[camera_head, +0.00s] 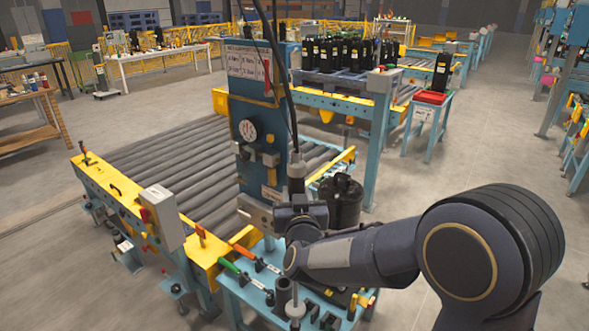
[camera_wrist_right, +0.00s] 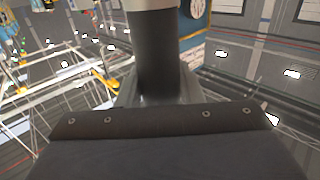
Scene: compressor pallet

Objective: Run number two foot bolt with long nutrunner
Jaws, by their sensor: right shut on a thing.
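The long nutrunner (camera_head: 296,178) hangs upright below dark cables, in front of the blue column. My right gripper (camera_head: 299,212) is shut around its body, and the gripper and arm hide its middle. A thin shaft (camera_head: 295,293) shows below my wrist, in line with the tool. In the right wrist view the dark nutrunner body (camera_wrist_right: 160,62) stands between the fingers. A black compressor (camera_head: 340,203) stands just right of and behind the gripper. Its feet are mostly hidden, and I cannot make out the number two foot bolt. My left gripper is not in view.
The blue column (camera_head: 250,130) with a dial gauge stands close left of the tool. A blue bench (camera_head: 258,292) with green and orange handled tools lies below. A roller conveyor (camera_head: 165,160) fills the left. Black compressors (camera_head: 338,52) stand behind. Floor at right is open.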

